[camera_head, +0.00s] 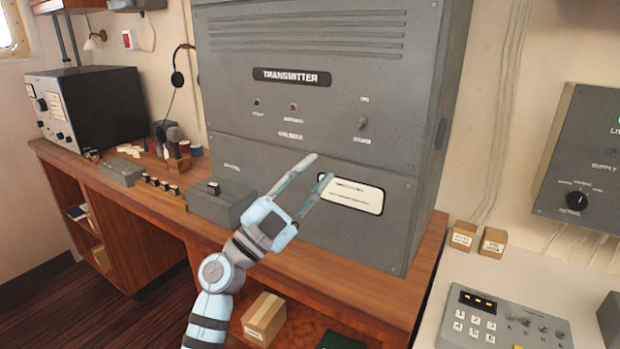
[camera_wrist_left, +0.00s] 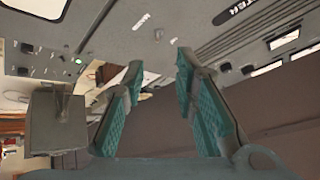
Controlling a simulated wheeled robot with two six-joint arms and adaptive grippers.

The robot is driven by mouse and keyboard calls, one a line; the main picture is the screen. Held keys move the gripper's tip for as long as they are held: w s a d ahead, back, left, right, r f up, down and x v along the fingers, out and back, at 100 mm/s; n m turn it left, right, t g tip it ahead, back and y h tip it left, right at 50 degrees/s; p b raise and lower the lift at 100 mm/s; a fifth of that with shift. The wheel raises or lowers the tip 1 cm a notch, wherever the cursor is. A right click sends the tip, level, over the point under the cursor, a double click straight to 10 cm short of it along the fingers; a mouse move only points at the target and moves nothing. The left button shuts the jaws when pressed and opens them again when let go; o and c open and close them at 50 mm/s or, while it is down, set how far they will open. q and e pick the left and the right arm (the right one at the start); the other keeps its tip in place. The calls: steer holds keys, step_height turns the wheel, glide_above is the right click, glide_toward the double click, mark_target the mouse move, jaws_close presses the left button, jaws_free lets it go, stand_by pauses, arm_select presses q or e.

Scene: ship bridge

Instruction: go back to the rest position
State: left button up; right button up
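My left gripper (camera_head: 322,168) is in front of the lower panel of the grey transmitter cabinet (camera_head: 310,120), close to its white label plate (camera_head: 352,195). Its two fingers are spread apart with nothing between them. The left wrist view also shows the open gripper (camera_wrist_left: 158,68), with teal finger pads and the grey cabinet face beyond. I cannot tell whether a finger touches the cabinet. My right gripper is not in view.
A small grey box (camera_head: 222,203) sits on the wooden desk by my left forearm. A radio set (camera_head: 85,105) stands at the far left. A keypad panel (camera_head: 500,322) and two small cardboard boxes (camera_head: 478,239) are at the right. A carton (camera_head: 264,318) lies below the desk edge.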

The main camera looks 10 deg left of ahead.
arm_select(q)
steer(key=shift+s+a+f, duration=0.25)
steer(key=shift+s+f, duration=0.05)
steer(key=shift+s, duration=0.05)
